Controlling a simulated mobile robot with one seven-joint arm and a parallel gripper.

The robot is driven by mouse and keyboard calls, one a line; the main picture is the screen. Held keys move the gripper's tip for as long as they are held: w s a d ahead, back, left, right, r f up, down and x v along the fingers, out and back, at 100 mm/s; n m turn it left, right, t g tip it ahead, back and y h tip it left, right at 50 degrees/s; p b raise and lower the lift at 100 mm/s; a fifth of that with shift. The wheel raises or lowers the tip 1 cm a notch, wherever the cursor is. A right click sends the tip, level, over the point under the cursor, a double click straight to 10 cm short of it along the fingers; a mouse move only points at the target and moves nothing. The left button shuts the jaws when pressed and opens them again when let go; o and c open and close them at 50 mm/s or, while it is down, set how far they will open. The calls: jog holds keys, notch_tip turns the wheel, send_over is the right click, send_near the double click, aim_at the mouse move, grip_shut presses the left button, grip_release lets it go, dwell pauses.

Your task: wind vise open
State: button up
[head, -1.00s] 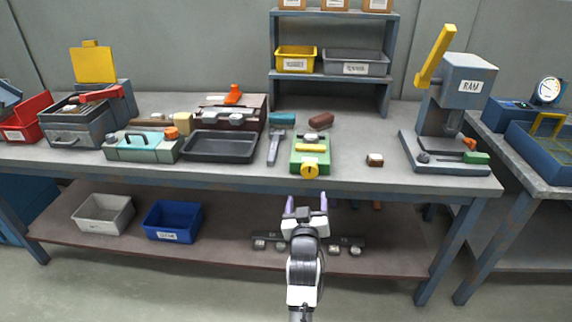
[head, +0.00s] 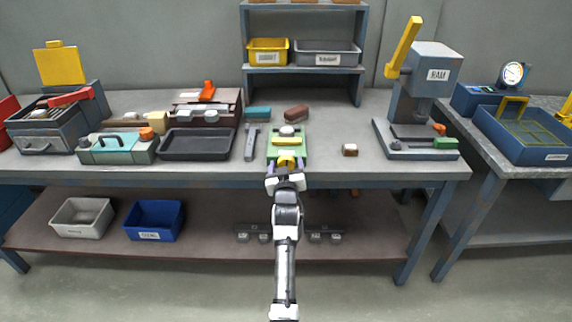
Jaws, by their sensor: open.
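The vise (head: 300,146) is a small green-bodied device at the front middle of the bench, with a light rounded part on top. Its yellow round handle (head: 288,162) faces the front edge. My gripper (head: 286,168) is open at the bench's front edge, with its purple fingers either side of the yellow handle. I cannot tell whether the fingers touch it. My gripper hides the lower part of the handle.
A grey hammer-like tool (head: 251,142) and a dark tray (head: 197,144) lie left of the vise. A shelf with a yellow bin (head: 268,51) stands behind.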

jog(key=c, duration=1)
jog(key=shift+n, duration=0.3)
jog(key=shift+a+f+n+b, duration=0.1)
jog(key=shift+n+b, duration=0.7)
jog(key=shift+n, duration=1.9)
jog(key=o, duration=1)
